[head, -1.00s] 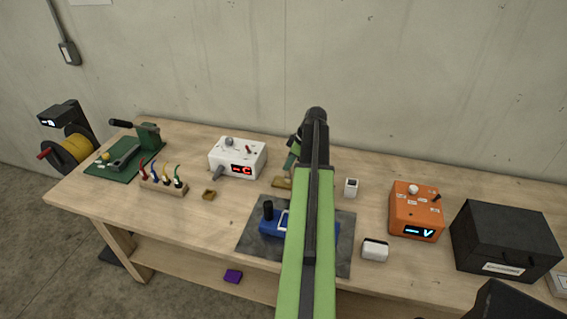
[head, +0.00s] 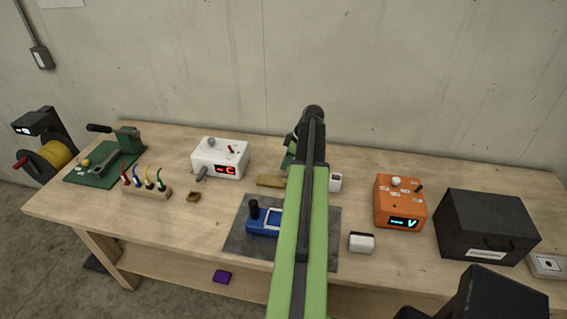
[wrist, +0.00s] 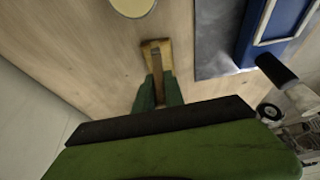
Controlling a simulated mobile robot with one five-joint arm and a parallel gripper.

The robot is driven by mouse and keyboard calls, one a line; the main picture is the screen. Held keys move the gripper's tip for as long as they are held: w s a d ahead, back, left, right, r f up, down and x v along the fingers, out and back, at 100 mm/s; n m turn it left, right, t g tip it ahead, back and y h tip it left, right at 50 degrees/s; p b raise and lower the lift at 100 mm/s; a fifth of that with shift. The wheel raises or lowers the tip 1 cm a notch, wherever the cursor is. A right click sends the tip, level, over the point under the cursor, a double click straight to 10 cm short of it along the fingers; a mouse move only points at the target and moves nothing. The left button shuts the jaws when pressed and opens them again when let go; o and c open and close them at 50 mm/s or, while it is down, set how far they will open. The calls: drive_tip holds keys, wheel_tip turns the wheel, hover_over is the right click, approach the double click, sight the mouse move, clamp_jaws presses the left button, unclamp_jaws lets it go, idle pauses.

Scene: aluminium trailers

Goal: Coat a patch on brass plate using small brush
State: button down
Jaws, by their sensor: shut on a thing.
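The brass plate (head: 270,181) lies on the bench just left of my arm, behind the grey mat. In the wrist view a brass-tan piece that looks like the plate (wrist: 148,45) is just beyond my fingertips. My gripper (wrist: 158,88) points down at it, with its green fingers shut on a slim brownish thing, taken as the small brush (wrist: 157,62). The brush's tip appears over the plate; I cannot tell whether it touches. In the head view my gripper (head: 291,150) is partly hidden behind my arm.
A blue meter (head: 263,226) lies on the grey mat (head: 238,242). A white box (head: 220,158) stands left, an orange box (head: 400,202) and a black case (head: 487,227) right. A round cream thing (wrist: 133,6) shows at the wrist view's top edge.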

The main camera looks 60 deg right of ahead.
drive_tip(key=shift+r+p, duration=3)
drive_tip(key=shift+r, duration=0.05)
wheel_tip(320, 180, up, 3)
drive_tip(key=p, duration=0.3)
drive_tip(key=shift+r, duration=0.1)
